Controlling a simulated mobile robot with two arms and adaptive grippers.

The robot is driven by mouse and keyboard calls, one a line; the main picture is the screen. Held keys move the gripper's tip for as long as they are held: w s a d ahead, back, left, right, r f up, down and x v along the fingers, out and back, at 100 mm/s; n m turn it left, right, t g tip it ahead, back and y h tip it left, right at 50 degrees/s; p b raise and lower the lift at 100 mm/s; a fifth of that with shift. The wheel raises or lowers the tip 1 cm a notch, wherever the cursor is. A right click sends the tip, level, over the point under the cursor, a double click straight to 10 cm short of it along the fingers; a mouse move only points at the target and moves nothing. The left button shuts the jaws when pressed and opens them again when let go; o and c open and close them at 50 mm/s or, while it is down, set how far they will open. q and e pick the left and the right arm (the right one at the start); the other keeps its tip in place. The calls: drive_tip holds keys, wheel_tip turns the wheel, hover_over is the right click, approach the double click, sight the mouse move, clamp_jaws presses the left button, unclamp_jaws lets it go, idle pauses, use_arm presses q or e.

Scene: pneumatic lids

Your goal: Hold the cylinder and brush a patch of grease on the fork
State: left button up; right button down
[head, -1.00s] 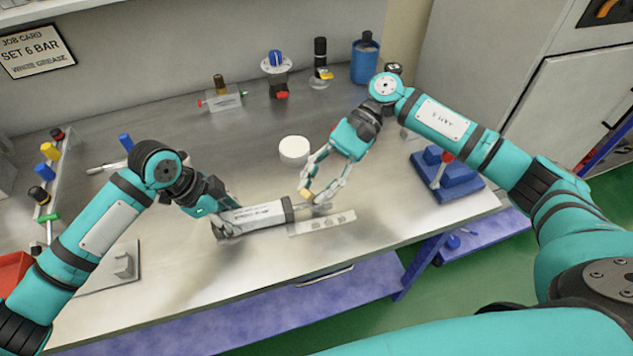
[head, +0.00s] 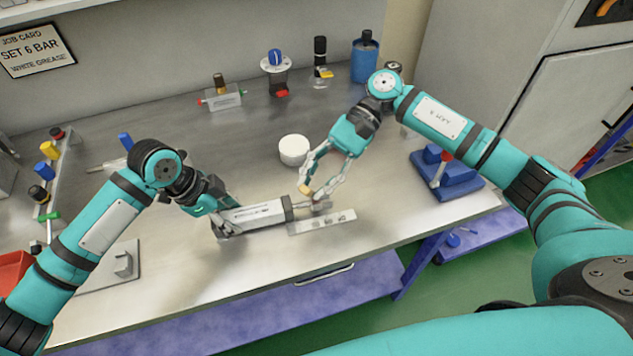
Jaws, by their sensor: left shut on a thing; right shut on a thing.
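The cylinder (head: 258,214) is a pale grey barrel with a dark end cap, lying across the front middle of the bench. My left gripper (head: 226,222) is shut on its left end. The small grey fork (head: 321,206) projects from its right end. My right gripper (head: 309,195) is shut on the brush (head: 304,189), of which only a small tan part shows beside the fork. The bristles are hidden or too small to make out, so I cannot tell whether they touch the fork or whether grease is on it.
A pale strip (head: 306,227) with several small marks lies just in front of the fork. A round white tub (head: 294,150) stands behind the cylinder. A blue vise-like fixture (head: 447,178) is at right. Fittings and a blue bottle (head: 364,58) line the back. A job card (head: 36,50) hangs on the wall.

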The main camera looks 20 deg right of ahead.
drive_tip(key=shift+w, duration=0.35)
drive_tip(key=shift+s, duration=0.1)
drive_tip(key=shift+s, duration=0.45)
drive_tip(key=shift+s, duration=0.15)
drive_tip(key=shift+s, duration=0.3)
drive_tip(key=shift+w, duration=0.1)
drive_tip(key=shift+w+f, duration=0.15)
drive_tip(key=shift+w, duration=0.2)
drive_tip(key=shift+w, duration=0.1)
